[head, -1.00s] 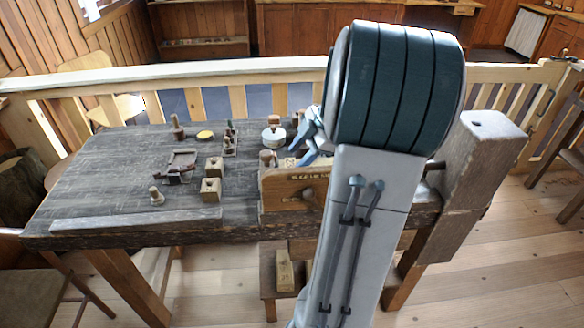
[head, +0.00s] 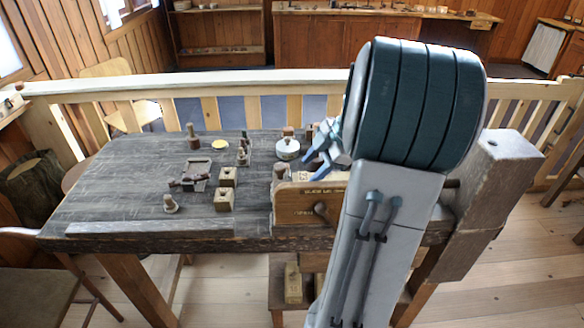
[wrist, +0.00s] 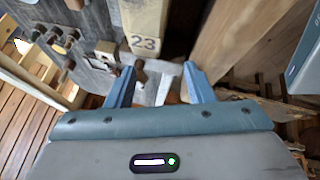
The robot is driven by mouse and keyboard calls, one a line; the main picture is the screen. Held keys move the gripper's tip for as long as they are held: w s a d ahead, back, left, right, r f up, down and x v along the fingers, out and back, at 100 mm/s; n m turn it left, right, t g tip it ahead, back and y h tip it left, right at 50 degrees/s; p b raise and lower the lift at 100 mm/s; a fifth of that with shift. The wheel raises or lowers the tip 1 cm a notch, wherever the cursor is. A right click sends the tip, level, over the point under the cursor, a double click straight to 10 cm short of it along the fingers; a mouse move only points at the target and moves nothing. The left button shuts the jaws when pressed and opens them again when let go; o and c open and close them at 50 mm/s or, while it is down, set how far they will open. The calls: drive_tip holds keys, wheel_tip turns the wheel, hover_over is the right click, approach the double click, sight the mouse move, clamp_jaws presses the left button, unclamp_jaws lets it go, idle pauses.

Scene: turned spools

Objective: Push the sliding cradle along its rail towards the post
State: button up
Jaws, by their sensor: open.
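I cannot surely pick out the sliding cradle, its rail or the post. A dark low frame with reddish-brown pieces (head: 193,176) lies on the left half of the bench in the head view and may be the cradle.
A wooden box front with a knob (head: 305,203) is below my gripper. A strip (head: 150,227) lines the front edge. The bench's left is clear.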

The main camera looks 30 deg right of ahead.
wheel_tip(320, 180, up, 6)
drive_tip(key=p, duration=0.4)
drive_tip(key=m+g+h+b, duration=0.1)
drive_tip(key=m+g+h, duration=0.3)
drive_tip(key=m, duration=1.4)
approach(280, 166)
drive_tip(key=f, duration=0.8)
drive_tip(key=shift+w+a+f+p, duration=0.15)
drive_tip(key=shift+w+f+p, duration=0.05)
drive_tip(key=shift+f+p, duration=0.1)
